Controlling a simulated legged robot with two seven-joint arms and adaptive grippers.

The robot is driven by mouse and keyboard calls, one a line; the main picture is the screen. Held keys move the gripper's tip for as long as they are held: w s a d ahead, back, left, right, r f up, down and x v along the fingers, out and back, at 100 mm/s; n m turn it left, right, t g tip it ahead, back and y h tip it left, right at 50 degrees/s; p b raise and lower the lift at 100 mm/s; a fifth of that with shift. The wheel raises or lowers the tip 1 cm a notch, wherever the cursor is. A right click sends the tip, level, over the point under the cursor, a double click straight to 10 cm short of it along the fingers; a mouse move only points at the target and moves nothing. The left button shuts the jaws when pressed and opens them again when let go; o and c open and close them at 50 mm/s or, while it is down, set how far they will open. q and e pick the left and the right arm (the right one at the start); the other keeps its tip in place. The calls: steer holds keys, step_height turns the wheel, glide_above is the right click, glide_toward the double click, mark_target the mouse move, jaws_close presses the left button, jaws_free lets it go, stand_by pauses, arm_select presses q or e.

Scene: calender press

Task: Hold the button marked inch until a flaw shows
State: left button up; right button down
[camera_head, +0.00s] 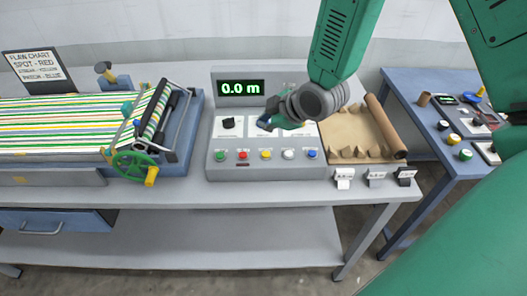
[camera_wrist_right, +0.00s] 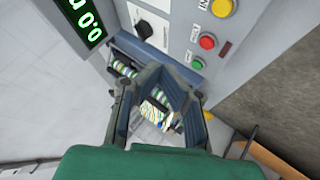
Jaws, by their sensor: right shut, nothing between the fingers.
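The grey control box (camera_head: 290,168) stands mid-table, its display (camera_head: 240,88) reading 0.0 m. A yellow button (camera_head: 266,155) sits mid-row; in the right wrist view the yellow button (camera_wrist_right: 222,8) has a partly cut-off label starting "IN". Green (camera_head: 219,156), red (camera_head: 243,156), white (camera_head: 288,154) and blue (camera_head: 312,153) buttons share the row. My right gripper (camera_head: 265,123) is shut and empty, in front of the upper panel, above the yellow button in the picture. The striped web (camera_head: 60,122) on the calender at left shows no clear flaw. My left gripper is out of view.
A flaw chart (camera_head: 34,70) stands behind the web. A handwheel (camera_head: 135,163) is left of the box. A black knob (camera_head: 229,122) is on the panel. A brown paper roll (camera_head: 385,127) and small tags (camera_head: 376,177) lie right. A blue side table (camera_head: 432,90) holds small items.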

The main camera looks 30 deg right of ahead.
mark_target(266, 154)
step_height(266, 154, down, 8)
steer(key=b, duration=0.6)
steer(key=shift+f+b, duration=0.15)
steer(key=shift+b, duration=0.25)
steer(key=shift+d+f, duration=0.1)
steer(key=shift+f, duration=0.25)
steer(key=shift+d, duration=0.1)
steer(key=shift+d, duration=0.15)
steer(key=shift+a, duration=0.25)
steer(key=shift+d, duration=0.15)
